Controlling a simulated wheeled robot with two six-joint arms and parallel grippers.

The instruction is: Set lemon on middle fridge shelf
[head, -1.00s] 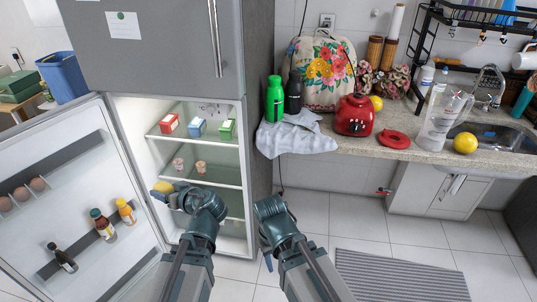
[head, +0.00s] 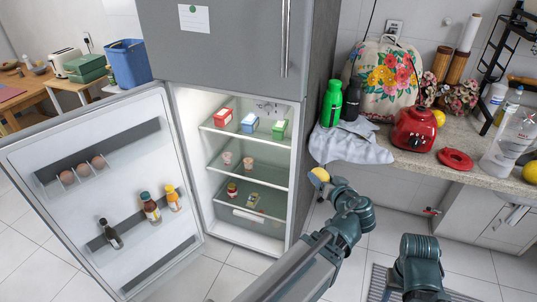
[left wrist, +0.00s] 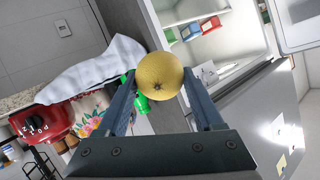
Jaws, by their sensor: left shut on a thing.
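The yellow lemon (head: 319,174) is held between the fingertips of my left gripper (head: 326,182), in front of the fridge's right side wall and right of its opening. In the left wrist view the lemon (left wrist: 159,75) sits between the two dark fingers. The fridge is open. Its middle shelf (head: 265,182) carries two small cups (head: 237,161) toward the left and has bare room on the right. My right gripper (head: 418,275) is low at the right; its fingers are not clear.
Cartons (head: 249,122) stand on the top shelf, jars (head: 232,190) on the lower one. The open fridge door (head: 70,215) with bottles (head: 150,207) fills the left. A counter (head: 450,175) with a red blender (head: 413,130) and hanging cloth (head: 350,145) is at right.

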